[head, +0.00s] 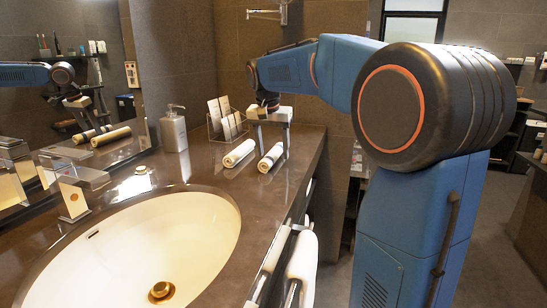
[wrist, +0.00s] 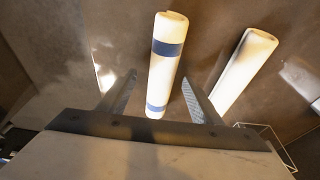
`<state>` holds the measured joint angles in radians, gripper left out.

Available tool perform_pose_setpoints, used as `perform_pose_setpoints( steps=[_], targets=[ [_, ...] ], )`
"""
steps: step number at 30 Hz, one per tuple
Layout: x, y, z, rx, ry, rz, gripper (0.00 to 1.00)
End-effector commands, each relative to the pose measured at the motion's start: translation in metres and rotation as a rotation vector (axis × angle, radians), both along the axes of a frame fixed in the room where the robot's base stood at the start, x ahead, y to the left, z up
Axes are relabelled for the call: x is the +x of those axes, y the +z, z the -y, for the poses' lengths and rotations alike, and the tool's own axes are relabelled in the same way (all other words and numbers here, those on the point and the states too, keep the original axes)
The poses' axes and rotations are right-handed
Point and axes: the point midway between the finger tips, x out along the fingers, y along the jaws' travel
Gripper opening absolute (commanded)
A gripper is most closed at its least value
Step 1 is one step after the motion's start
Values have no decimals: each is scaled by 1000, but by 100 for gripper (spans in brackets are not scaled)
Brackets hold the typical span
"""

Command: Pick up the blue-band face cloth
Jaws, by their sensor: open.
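The blue-band face cloth (wrist: 165,68) is a white roll with two blue bands. In the wrist view it lies on the dark counter, lengthwise between the two fingers of my gripper (wrist: 158,80). My gripper (head: 268,117) is open and empty, above and behind the cloth's far end.
A second, plain cream roll (wrist: 245,68) lies beside it, left of it in the head view (head: 239,153). A wire rack with cards (head: 226,119) and a soap dispenser (head: 173,129) stand behind. The basin (head: 150,245) is in front. Counter between basin and rolls is clear.

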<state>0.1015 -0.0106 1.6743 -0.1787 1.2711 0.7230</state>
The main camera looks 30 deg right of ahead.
Motion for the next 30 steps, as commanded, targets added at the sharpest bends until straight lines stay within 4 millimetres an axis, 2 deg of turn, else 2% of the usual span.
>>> perform_pose_setpoints(
  steps=[8, 9, 14, 15, 24, 30],
  targets=[
    [1, -5, 1, 0, 0, 0, 59],
    [1, -4, 1, 0, 0, 0, 57],
    [1, -4, 1, 0, 0, 0, 18],
    [1, -4, 1, 0, 0, 0, 15],
    [1, -1, 1, -1, 0, 1, 15],
    [1, 23, 1, -1, 1, 3, 15]
  ],
)
